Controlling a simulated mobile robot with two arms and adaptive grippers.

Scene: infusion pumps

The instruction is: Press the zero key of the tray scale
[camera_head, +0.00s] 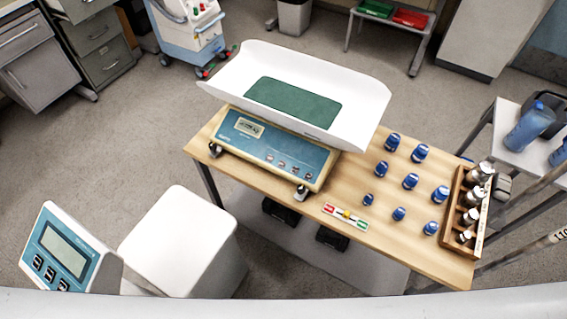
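The tray scale (235,141) stands on a wooden table (335,251) in the middle of the view. Its white curved tray (365,95) sits on top with a green mat (293,102) in it. The blue front panel carries a small display (249,128) at left and a row of several small keys (281,162) at right. The labels on the keys are too small to read, so I cannot tell which is the zero key. The display's reading is not legible. Neither of my grippers shows in the view.
Several blue weights (410,181) stand right of the scale, by a wooden rack (452,215) of metal cylinders. A small red, yellow and green strip (345,216) lies near the table's front edge. A second device with a screen (64,249) and a white box (178,240) are at lower left.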

